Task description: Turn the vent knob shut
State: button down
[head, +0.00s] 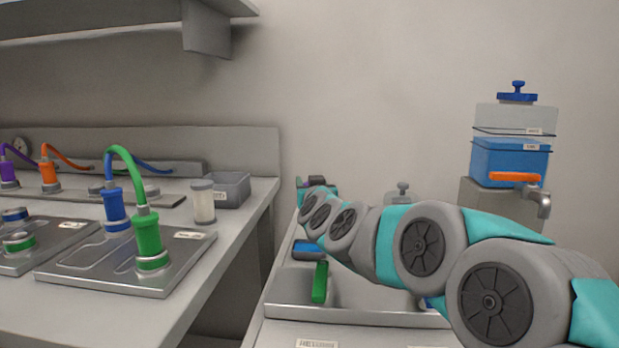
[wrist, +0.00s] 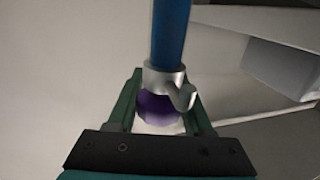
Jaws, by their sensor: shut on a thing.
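In the wrist view, a purple scalloped knob (wrist: 158,108) sits between the two green fingers of my gripper (wrist: 163,88), which is shut on it. A grey metal collar with a short curved spout (wrist: 168,80) and a blue upright pipe (wrist: 171,32) line up beyond the knob. In the head view my gripper (head: 303,186) is at the far end of my arm, above the back of the bench, with a small dark purple piece (head: 317,180) at it. The knob's details and any marking of its position are too small to tell there.
A blue dispenser tank (head: 508,162) with a blue top knob (head: 517,88) and a metal tap (head: 541,203) stands at right. The left bench (head: 60,310) holds plates with coloured plugs, a small jar (head: 203,203) and a grey bin (head: 226,188). A green-handled item (head: 320,282) lies below my arm.

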jog(key=shift+c, duration=1.5)
grip_release()
jog(key=s+d+r+b, duration=0.1)
jog(key=s+d+r, duration=0.1)
jog(key=s, duration=0.5)
jog(key=s+d+r+b, duration=0.1)
jog(key=s+d+r, duration=0.1)
jog(key=s, duration=0.6)
jog(key=shift+s+d+r, duration=0.2)
jog(key=shift+s+r, duration=0.05)
jog(key=shift+r, duration=0.2)
